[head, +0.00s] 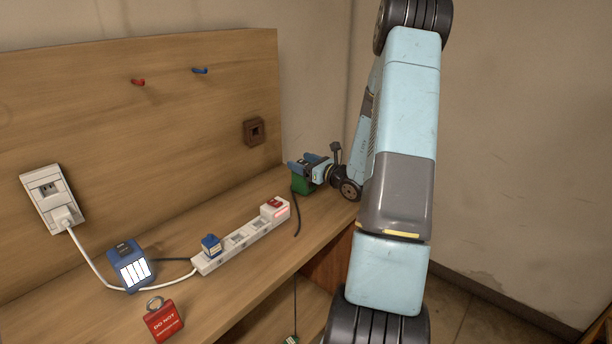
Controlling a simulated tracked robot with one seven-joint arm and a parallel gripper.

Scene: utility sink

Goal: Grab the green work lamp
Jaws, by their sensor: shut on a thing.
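The green work lamp (302,184) is at the right end of the wooden bench, mostly hidden behind my gripper. Only part of its green body shows. My gripper (304,165) is at the top of the lamp, with its jaws shut on it. I cannot tell whether the lamp still touches the bench. A dark cord (297,215) runs down from near the lamp onto the bench top.
A white power strip (240,240) holds a blue plug (211,245). A lit blue lamp (130,266), a red "DO NOT" padlock (163,320) and a wall outlet (53,199) are at left. Red (138,82) and blue (200,71) hooks are on the backboard.

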